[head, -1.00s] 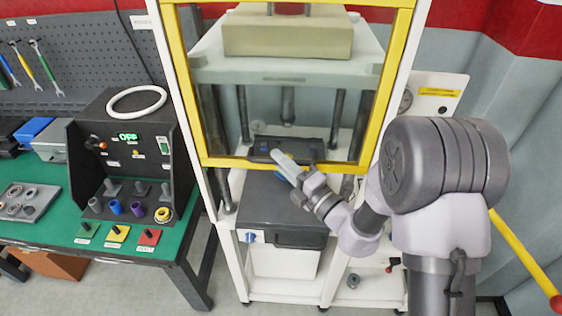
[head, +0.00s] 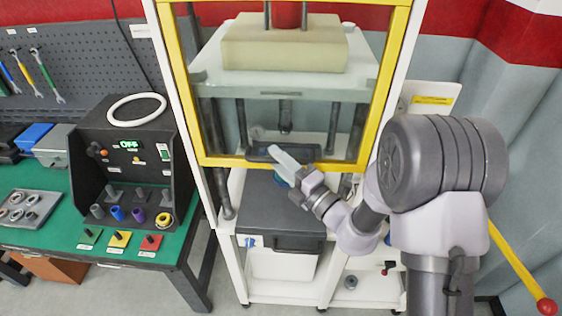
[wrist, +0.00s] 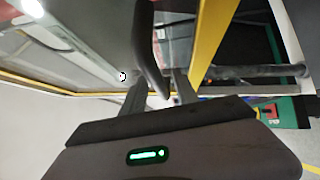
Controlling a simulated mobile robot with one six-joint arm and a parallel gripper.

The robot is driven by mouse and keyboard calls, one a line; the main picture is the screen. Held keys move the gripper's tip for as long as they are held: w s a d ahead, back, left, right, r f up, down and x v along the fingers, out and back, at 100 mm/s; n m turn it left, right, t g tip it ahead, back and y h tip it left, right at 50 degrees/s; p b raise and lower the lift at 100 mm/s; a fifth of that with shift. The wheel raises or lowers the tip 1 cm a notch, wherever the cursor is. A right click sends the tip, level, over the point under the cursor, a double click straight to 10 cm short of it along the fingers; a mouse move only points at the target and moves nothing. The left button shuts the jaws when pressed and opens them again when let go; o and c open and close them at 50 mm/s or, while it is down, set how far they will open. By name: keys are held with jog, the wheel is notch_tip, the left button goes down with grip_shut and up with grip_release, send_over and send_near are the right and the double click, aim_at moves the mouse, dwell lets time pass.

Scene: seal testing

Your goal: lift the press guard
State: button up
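The press guard (head: 278,162) is a clear panel in a yellow frame on the front of the white press. A dark handle bar (head: 256,152) runs along its lower edge. In the head view my gripper (head: 288,160) is at this handle, and my wrist hides part of the bar. In the wrist view a dark curved bar (wrist: 149,50), which looks like the handle, comes down between my two dark fingers (wrist: 160,90). The fingers stand apart on either side of it. Whether they press on it does not show clearly.
Behind the guard a beige block (head: 285,45) sits on a pale plate. A dark-lidded case (head: 275,206) stands on the shelf below. At left is a green bench (head: 130,256) with a control box (head: 130,160) reading OFF. A yellow bar (head: 520,268) slopes at right.

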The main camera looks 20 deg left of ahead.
jog(key=b+v, duration=0.2)
jog(key=v, duration=1.5)
jog(key=shift+s+d, duration=0.1)
jog(key=shift+s, duration=0.05)
jog(key=s+a+f+n+g+h+b, duration=0.2)
jog(key=s+f+n+g+b, duration=0.3)
jog(key=s+n, duration=0.5)
jog(key=s+a+f+n+g+h+b, duration=0.1)
jog(key=s+f+n+g+h+b, duration=0.1)
jog(key=s+n+g+b, duration=0.75)
jog(key=d+f+n+t+h+b, duration=0.3)
jog(key=d+f+n+t+h, duration=0.4)
jog(key=n, duration=0.5)
jog(key=w+d+r+n+t+h+b, duration=0.2)
jog(key=d+n, duration=0.3)
jog(key=d, duration=0.3)
jog(key=shift+w+d+t+h, duration=0.15)
jog(key=shift+w+t+h, duration=0.5)
jog(key=shift+w+h, duration=0.25)
